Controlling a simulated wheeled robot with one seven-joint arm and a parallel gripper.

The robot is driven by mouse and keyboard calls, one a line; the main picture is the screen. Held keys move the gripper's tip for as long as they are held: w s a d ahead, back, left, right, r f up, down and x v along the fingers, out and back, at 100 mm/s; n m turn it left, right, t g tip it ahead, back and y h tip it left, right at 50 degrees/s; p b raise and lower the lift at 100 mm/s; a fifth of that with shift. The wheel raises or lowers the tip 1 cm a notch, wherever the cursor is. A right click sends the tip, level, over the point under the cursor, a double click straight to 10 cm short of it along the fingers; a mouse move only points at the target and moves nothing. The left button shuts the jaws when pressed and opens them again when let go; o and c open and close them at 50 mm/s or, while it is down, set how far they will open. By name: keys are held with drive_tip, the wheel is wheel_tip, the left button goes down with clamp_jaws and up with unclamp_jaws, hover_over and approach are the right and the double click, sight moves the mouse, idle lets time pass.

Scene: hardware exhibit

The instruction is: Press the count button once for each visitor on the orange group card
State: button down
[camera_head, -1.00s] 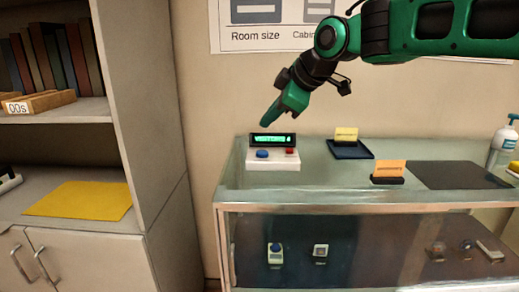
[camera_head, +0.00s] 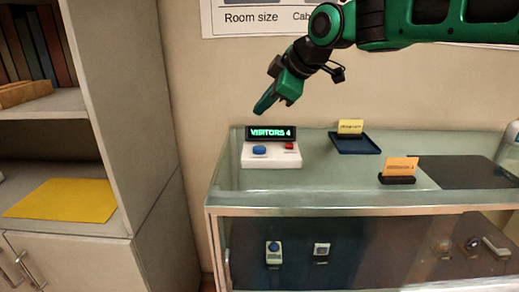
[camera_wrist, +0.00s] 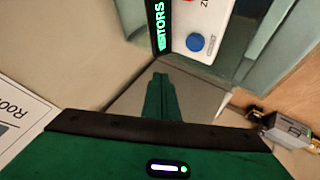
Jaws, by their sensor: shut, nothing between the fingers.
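The white counter box (camera_head: 272,161) sits on the left part of the glass display case. It has a blue button (camera_head: 260,150) at left, a smaller red button (camera_head: 289,146) at right, and a black display (camera_head: 270,133) reading "VISITORS 4" in green. The blue button also shows in the wrist view (camera_wrist: 195,42). The orange card (camera_head: 402,166) stands in a dark holder at the case's front right; its print is too small to read surely. My green gripper (camera_head: 263,107) is shut and empty, above the counter display and apart from both buttons.
A yellow card (camera_head: 350,127) stands on a dark tray (camera_head: 356,145) behind the orange card. A dark mat (camera_head: 465,172) lies at right, near a partly seen bottle (camera_head: 509,150). A shelf with a yellow sheet (camera_head: 64,200) stands at left. The glass top between counter and cards is clear.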

sight(263, 149)
drive_tip(key=shift+f, duration=3.85)
drive_tip(key=shift+s+f, duration=0.1)
drive_tip(key=shift+f, duration=0.05)
drive_tip(key=shift+f, duration=0.2)
drive_tip(key=shift+f, duration=0.5)
drive_tip(key=shift+r, duration=0.9)
drive_tip(key=shift+r, duration=0.1)
drive_tip(key=shift+r, duration=2.45)
